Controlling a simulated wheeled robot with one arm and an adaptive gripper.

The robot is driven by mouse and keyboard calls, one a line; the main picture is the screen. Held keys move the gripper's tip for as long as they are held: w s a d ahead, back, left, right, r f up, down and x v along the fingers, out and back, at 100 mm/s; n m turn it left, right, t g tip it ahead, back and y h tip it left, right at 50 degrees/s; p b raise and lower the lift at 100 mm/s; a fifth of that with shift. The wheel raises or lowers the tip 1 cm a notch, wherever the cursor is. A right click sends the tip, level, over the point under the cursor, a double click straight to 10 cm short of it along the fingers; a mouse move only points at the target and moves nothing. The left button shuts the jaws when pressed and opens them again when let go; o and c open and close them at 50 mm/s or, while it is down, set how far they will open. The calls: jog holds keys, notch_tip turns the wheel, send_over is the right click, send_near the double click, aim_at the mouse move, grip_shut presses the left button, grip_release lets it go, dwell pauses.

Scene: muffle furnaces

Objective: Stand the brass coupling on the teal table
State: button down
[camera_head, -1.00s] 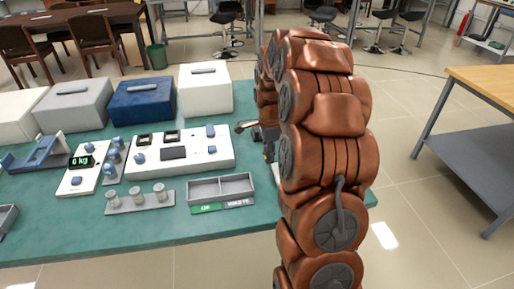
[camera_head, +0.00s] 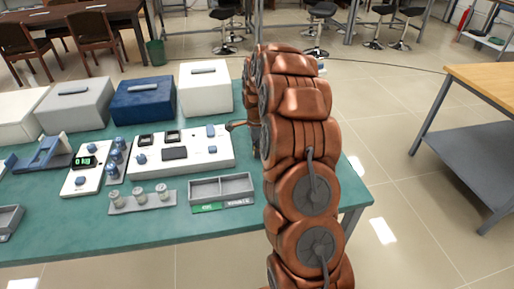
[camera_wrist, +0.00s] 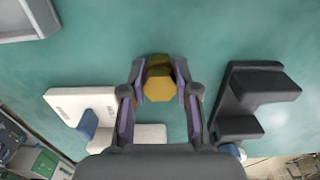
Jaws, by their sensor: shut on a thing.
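The brass coupling (camera_wrist: 159,84) shows in the wrist view as a yellow, faceted piece between the two fingers of my gripper (camera_wrist: 159,78). The fingers are shut on it from both sides. The teal table (camera_wrist: 200,40) lies beyond it in the wrist view; I cannot tell whether the coupling touches the top. In the head view the teal table (camera_head: 110,232) runs across the left and middle. My arm stands over its right end there and hides the coupling and most of the gripper.
In the wrist view a dark grey stepped block (camera_wrist: 250,95) is right of my gripper and a white block (camera_wrist: 75,104) left. In the head view a grey two-part tray (camera_head: 222,189), a rack with small cylinders (camera_head: 142,202) and a white control panel (camera_head: 180,151) stand on the table.

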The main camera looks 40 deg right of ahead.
jog(key=shift+f, duration=0.2)
jog(key=shift+f, duration=0.2)
jog(key=c, duration=0.9)
grip_release()
jog(key=shift+r, duration=0.1)
jog(key=shift+o, duration=0.2)
jog(key=shift+r, duration=0.1)
